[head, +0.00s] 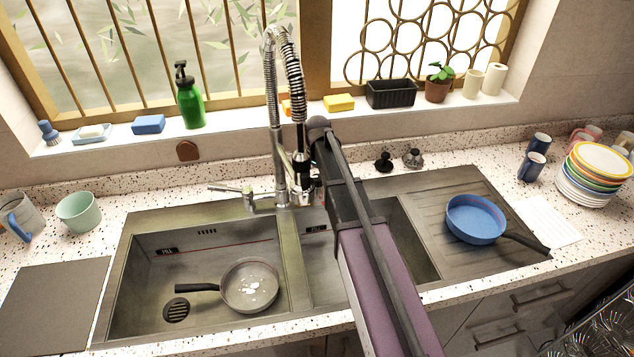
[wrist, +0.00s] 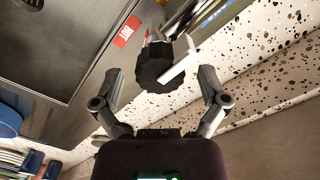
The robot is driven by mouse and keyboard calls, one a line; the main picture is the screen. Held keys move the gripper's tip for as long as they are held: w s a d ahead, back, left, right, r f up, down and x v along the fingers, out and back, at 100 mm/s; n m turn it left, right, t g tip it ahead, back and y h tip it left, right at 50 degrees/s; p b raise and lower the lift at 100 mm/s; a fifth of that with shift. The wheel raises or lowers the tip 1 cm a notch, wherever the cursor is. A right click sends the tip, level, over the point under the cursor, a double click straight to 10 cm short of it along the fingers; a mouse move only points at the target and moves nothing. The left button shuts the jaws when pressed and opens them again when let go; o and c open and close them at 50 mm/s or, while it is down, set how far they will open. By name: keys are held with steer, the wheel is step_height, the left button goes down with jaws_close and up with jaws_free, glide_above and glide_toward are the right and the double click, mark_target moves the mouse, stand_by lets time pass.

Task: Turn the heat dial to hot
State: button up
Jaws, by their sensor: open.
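The heat dial (wrist: 160,66) is a dark, many-sided knob with a white bar across its right side, in the middle of the wrist view. A red HOT label (wrist: 127,31) lies on the steel just above and left of it. My gripper (wrist: 160,80) is open and empty, with one finger on each side of the dial and visible space on both sides. Whether the dial sits fully between the fingertips in depth is unclear. In the head view my arm reaches up to the tap (head: 278,125); I cannot make out the dial or the fingers there.
The double sink (head: 290,240) holds a grey pan (head: 268,272) in its left basin. A blue pan (head: 475,217) sits on the drainer at right. Two small stoppers, one black (head: 384,162) and one grey (head: 413,158), stand behind the sink. A plate stack (head: 594,172) is far right.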

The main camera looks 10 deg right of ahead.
steer(key=shift+f, duration=0.2)
steer(key=c, duration=1.1)
steer(key=shift+c, duration=0.2)
steer(key=shift+n, duration=0.3)
steer(key=n, duration=0.8)
steer(key=shift+n, duration=0.4)
steer(key=n, duration=0.8)
steer(key=shift+s+n, duration=0.1)
steer(key=shift+n, duration=0.2)
